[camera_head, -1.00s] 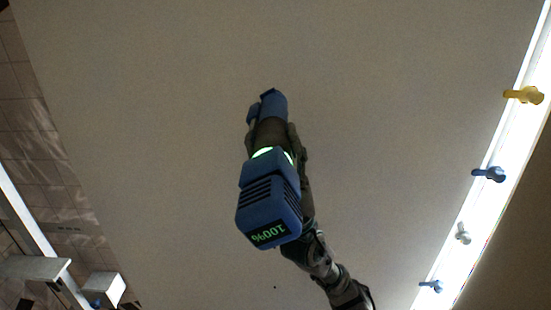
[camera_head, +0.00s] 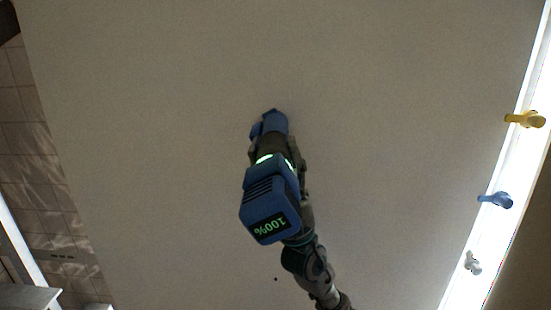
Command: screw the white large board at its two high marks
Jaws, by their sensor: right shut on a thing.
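The large board (camera_head: 400,120) fills most of the head view and looks pale grey-beige in this light. My right gripper (camera_head: 278,150) is shut on a blue and black screwdriver tool (camera_head: 270,205), whose display reads 100%. The tool's front end points up the picture toward the board; whether it touches the board I cannot tell. A small dark mark (camera_head: 276,279) shows on the board low in the picture, left of my right arm. The tool hides most of the gripper's fingers. My left gripper is not in view.
A bright white strip (camera_head: 500,215) runs along the board's right edge, with a yellow clamp (camera_head: 525,119), a blue clamp (camera_head: 496,200) and a grey clamp (camera_head: 472,263) on it. A tiled surface (camera_head: 38,170) shows beyond the left edge, with a pale block-like piece (camera_head: 28,297) at lower left.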

